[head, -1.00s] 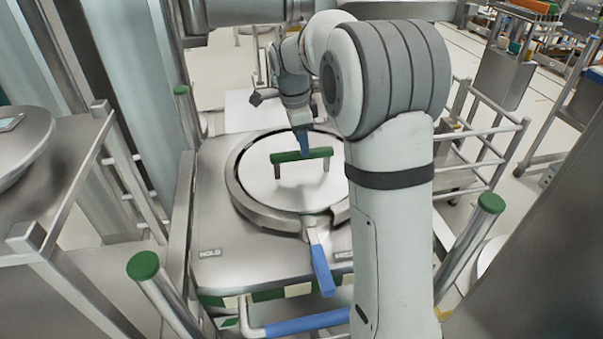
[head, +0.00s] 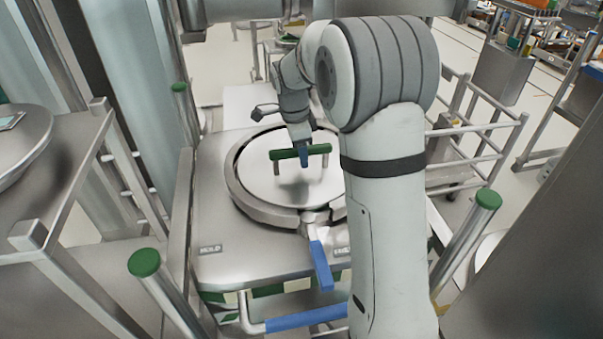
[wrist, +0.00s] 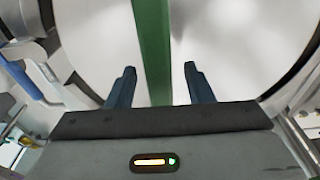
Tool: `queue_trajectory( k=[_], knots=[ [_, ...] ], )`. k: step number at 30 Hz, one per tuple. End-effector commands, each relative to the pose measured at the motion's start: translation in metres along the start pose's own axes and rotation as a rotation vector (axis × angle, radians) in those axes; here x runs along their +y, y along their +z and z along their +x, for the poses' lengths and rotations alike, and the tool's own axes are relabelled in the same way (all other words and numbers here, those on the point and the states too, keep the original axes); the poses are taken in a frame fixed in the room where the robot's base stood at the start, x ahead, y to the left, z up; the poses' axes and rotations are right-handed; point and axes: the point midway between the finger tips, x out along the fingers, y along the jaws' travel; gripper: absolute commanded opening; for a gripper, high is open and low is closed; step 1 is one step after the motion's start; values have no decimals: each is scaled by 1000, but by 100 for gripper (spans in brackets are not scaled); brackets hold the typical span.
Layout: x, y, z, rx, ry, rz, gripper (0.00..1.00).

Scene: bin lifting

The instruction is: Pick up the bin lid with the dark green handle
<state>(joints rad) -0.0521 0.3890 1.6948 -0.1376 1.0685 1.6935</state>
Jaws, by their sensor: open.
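The round bin lid (head: 262,190) lies flat in its metal ring on top of the steel bin. Its dark green handle (head: 285,154) is a bar raised on two short posts. It also shows in the wrist view as a green strip (wrist: 152,40) running away from the camera. My gripper (head: 305,158) is at the handle, near its middle. In the wrist view my gripper (wrist: 157,72) has its two blue fingers apart, one on each side of the green bar, with gaps between bar and fingers. The handle's near end is hidden by the gripper body.
A clamp with a blue lever (head: 321,266) sits at the ring's front. Green-capped posts (head: 144,263) stand around the bin, with a blue-gripped bar (head: 305,318) in front. A railed cart (head: 460,150) is to the right, and a steel surface (head: 25,150) to the left.

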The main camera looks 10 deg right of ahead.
Motion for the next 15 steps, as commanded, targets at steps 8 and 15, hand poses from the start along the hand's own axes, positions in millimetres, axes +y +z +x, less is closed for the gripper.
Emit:
queue_trajectory(
  k=[8, 15],
  knots=[
    [0, 1, 1, 0, 0, -1, 47],
    [0, 1, 1, 0, 0, -1, 32]
  ],
)
